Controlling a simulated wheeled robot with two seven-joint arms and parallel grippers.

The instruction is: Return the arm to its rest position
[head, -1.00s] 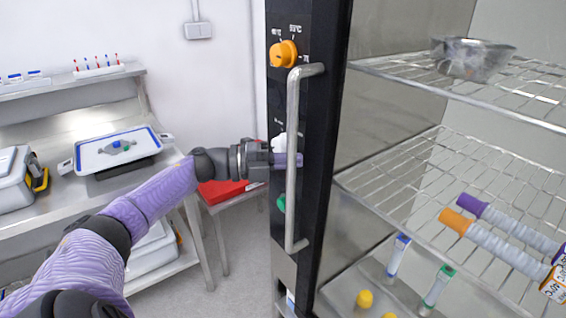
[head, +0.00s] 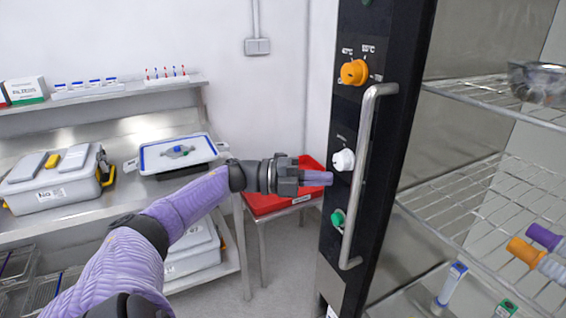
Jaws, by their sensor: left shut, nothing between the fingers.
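My left arm reaches in from the lower left, in a purple sleeve with black joints. My left gripper (head: 318,178) is shut and empty, with its purple fingertips pointing right. In the picture it lies just left of the white knob (head: 343,160) on the black panel, with a small gap between them. The orange knob (head: 354,72) is above and the green knob (head: 338,217) below. My right gripper does not show.
A vertical metal handle (head: 366,175) stands out from the black panel. Wire shelves (head: 480,200) are to the right. A red tray (head: 280,200) sits on a small stand behind my gripper. A steel bench with a blue-rimmed tray (head: 190,165) and a grey case (head: 52,192) is at the left.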

